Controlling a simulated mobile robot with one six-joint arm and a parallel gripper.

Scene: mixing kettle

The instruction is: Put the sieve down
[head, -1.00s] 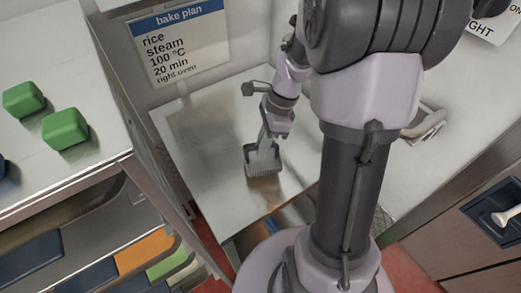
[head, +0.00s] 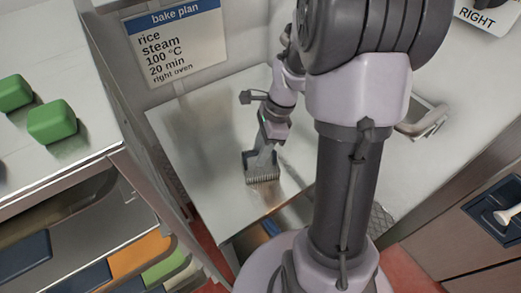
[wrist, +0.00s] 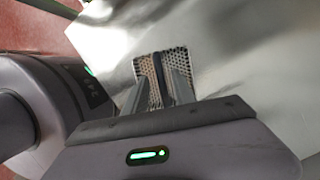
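The sieve (head: 262,172) is a small grey scoop-shaped piece with a slotted wall, over the metal worktop (head: 205,185) in the head view. In the wrist view its perforated plate (wrist: 205,62) shows beyond my fingers. My gripper (head: 266,149) points down at the sieve from above. In the wrist view my two fingers (wrist: 166,84) stand on either side of a dark handle bar and look closed on it. The sieve's lower edge is at or just above the worktop. I cannot tell whether it touches.
Green blocks (head: 52,123) lie on a counter (head: 60,60) at the left, above shelves with coloured trays (head: 140,255). A bake plan sign (head: 175,40) hangs on the wall behind. The worktop around the sieve is mostly clear. A handle (head: 424,122) sticks out at the right.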

